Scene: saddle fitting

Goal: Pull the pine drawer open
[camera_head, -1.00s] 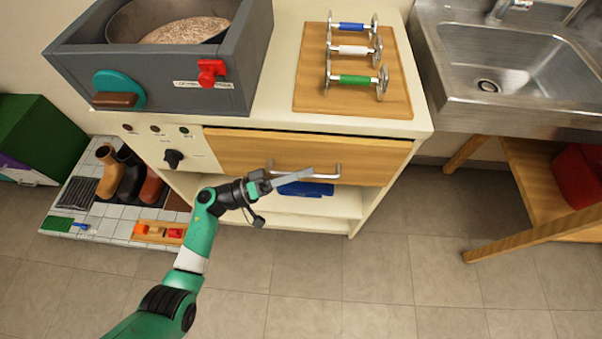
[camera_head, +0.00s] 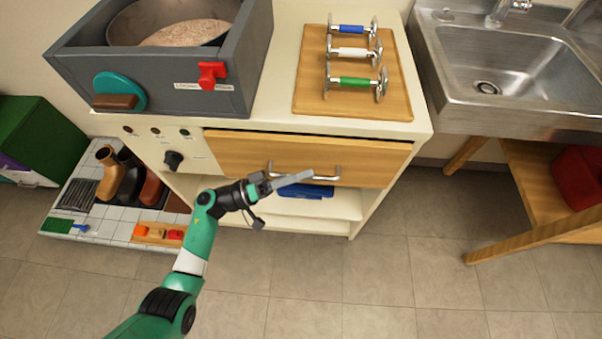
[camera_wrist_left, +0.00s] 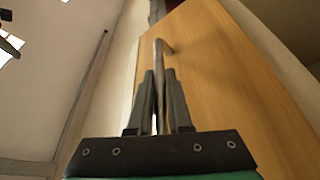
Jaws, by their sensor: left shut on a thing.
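The pine drawer (camera_head: 235,155) is in the white cabinet, with a thin dark gap along its top edge; I cannot tell exactly how far out it stands. A metal bar handle (camera_head: 337,173) is on its front. My left gripper (camera_head: 304,176) reaches in from the lower left and is shut on the handle. In the left wrist view the fingers (camera_wrist_left: 160,80) close on the handle bar (camera_wrist_left: 159,47) beside the pine front (camera_wrist_left: 215,75). The fingers hide part of the bar. My right gripper is not in view.
A blue item (camera_head: 305,190) lies on the shelf below the drawer. A wooden board (camera_head: 350,103) with several metal handles sits on top, beside a grey box (camera_head: 205,95). A sink (camera_head: 520,70) stands at right. The tiled floor (camera_head: 400,260) in front is clear.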

